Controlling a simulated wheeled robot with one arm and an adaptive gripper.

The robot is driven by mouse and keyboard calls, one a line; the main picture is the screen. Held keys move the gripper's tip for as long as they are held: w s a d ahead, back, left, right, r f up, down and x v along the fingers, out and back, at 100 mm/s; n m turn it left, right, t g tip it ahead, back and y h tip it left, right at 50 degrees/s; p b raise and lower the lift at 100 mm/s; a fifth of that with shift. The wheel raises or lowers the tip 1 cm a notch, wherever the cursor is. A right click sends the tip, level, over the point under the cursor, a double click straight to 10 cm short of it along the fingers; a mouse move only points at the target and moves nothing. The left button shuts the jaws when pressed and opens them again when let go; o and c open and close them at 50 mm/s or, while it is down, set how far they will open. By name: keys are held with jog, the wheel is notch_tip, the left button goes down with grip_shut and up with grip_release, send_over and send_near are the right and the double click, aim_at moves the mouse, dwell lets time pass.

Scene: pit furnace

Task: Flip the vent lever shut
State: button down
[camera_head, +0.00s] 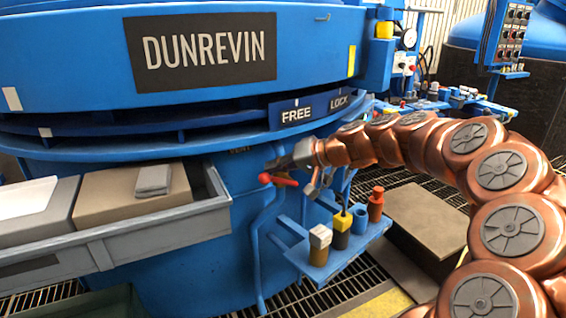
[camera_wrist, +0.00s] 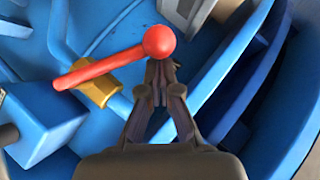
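The vent lever (camera_wrist: 105,67) is a red bar with a round ball knob (camera_wrist: 159,41) at its upper right end in the wrist view. Its lower left part passes a yellow-brown block on a blue pipe. In the head view the red lever (camera_head: 284,182) shows small on the blue furnace side, its knob to the left. My gripper (camera_wrist: 161,80) has its fingertips drawn together just below the knob in the wrist view, with nothing seen between them. In the head view my gripper (camera_head: 275,164) is just above the lever. Whether it touches the knob is unclear.
A FREE/LOCK plate (camera_head: 310,108) sits above my gripper. A blue shelf (camera_head: 347,245) with several coloured-topped items stands at lower right. A grey tray (camera_head: 150,232) with boxes is at left. A blue box (camera_wrist: 42,120) lies left of my gripper in the wrist view.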

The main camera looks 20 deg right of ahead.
aim_at(270, 176)
jog(key=shift+s+a+f+n+h, duration=0.15)
jog(key=shift+a+f+n+h, duration=0.3)
jog(key=shift+a+f+h, duration=0.15)
jog(key=shift+s+a+f+n+h, duration=0.15)
jog(key=shift+a+f+n+h, duration=0.35)
jog(key=shift+f+h, duration=0.1)
jog(key=shift+a+f+n+h, duration=0.35)
jog(key=shift+f+n+h, duration=0.1)
jog(key=shift+f+h, duration=0.3)
jog(key=shift+a+f+h, duration=0.1)
jog(key=shift+f+h, duration=0.1)
jog(key=shift+h, duration=0.05)
jog(key=shift+s+f, duration=0.1)
jog(key=s+d+r+p, duration=0.2)
jog(key=r, duration=0.3)
jog(key=s+d+r+p, duration=0.2)
jog(key=r, duration=0.3)
jog(key=shift+s+d+p, duration=0.3)
jog(key=shift+d+p, duration=0.05)
